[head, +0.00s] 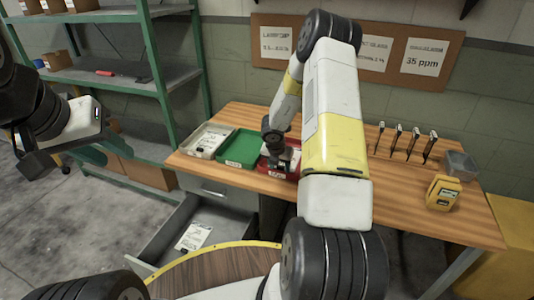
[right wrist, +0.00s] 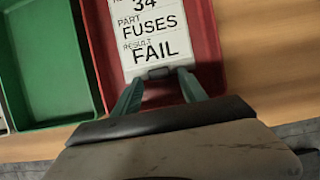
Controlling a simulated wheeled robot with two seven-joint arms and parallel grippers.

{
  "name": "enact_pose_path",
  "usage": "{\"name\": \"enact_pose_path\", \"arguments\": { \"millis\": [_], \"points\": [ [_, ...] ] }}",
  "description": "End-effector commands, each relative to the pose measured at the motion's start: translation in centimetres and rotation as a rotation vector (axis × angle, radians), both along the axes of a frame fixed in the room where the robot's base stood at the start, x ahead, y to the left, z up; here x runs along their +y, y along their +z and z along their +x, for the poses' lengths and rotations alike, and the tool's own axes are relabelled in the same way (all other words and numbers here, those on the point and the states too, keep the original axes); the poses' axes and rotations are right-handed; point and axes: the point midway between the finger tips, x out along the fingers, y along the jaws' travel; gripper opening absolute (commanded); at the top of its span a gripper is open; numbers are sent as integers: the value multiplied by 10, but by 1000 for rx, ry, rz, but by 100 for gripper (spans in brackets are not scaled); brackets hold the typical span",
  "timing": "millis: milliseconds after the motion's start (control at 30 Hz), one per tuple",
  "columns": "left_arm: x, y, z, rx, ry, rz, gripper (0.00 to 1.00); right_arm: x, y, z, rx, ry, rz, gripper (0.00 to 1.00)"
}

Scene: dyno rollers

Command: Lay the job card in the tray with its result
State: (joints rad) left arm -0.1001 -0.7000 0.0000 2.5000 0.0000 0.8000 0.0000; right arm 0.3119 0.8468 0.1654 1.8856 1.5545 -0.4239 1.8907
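The job card (right wrist: 157,35) reads part FUSES, result FAIL in the right wrist view. It lies flat in or just above the red tray (right wrist: 210,50), inside its rim. The red tray also shows on the bench in the head view (head: 277,173), partly hidden by my right arm. My right gripper (right wrist: 160,75) is at the card's near edge, its fingertips either side of a small grey tab. Whether they press on the tab is unclear. My left gripper (head: 32,155) hangs in the air at far left, away from the bench; its fingers are unclear.
A green tray (head: 240,148) and a grey tray (head: 206,141) holding papers stand left of the red tray. An open drawer (head: 190,235) below holds a white card. Several tools (head: 407,142), a grey bin (head: 461,166) and a yellow meter (head: 443,193) occupy the bench's right side.

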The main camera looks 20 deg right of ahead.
Motion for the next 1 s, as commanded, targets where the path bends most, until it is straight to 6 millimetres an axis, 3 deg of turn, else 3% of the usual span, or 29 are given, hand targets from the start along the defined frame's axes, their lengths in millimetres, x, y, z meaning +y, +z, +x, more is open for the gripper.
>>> {"name": "enact_pose_path", "arguments": {
  "millis": [267,700,1000],
  "points": [
    [0,0,0,0,0,0,36,1,7,0,-2,1,-1,50],
    [0,0,0,0,0,0,36,20,86,-26,-4,1,-1,50],
    [0,0,0,0,0,0,36,29,119,-33,-14,31,-8,50]
  ]
}}
